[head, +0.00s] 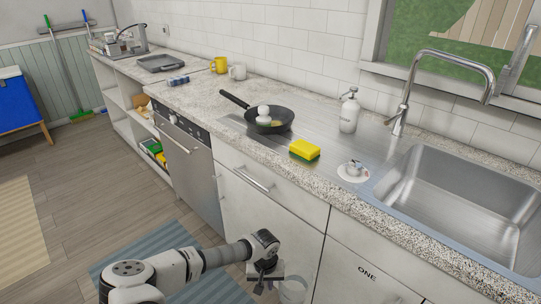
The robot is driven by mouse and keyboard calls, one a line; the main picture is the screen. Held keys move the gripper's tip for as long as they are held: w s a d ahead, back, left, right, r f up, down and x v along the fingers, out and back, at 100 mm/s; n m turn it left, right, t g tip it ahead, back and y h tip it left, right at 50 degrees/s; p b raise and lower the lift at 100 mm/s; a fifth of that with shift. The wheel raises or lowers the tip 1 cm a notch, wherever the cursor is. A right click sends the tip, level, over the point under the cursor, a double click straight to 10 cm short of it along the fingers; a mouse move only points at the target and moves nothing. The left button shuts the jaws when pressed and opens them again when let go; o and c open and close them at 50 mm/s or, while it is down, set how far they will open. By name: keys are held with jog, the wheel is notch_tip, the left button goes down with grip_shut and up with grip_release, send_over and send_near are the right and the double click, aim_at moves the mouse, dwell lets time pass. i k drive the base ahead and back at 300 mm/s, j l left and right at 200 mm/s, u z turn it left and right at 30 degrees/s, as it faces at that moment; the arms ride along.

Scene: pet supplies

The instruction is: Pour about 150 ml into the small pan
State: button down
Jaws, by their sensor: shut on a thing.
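A small black pan (284,128) with a long handle sits on the counter, left of the sink. A white rounded object (263,112) stands in or just in front of it, and a little yellow shows inside. My gripper (272,279) is low in front of the cabinet doors, well below the counter and the pan. It is shut on a pale grey cup-like container (293,292), which is cut off by the bottom edge of the picture. The container's contents cannot be made out.
A yellow and green sponge (305,150), a white soap bottle (349,112) and a small white round item (353,171) stand between pan and sink (470,190). Yellow (219,65) and white (237,72) mugs stand further left. The counter's front edge lies between gripper and pan.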

aim_at(282, 117)
jog(key=i+j+z, duration=0.25)
jog(key=j, duration=0.4)
jog(key=i+j+z, duration=0.25)
jog(key=j, duration=0.45)
jog(key=i+j+z, duration=0.2)
jog(key=j, duration=0.55)
jog(key=i+j+z, duration=0.25)
jog(key=j, duration=0.5)
jog(key=j+z, duration=0.25)
jog(key=j, duration=0.5)
jog(key=k, duration=0.05)
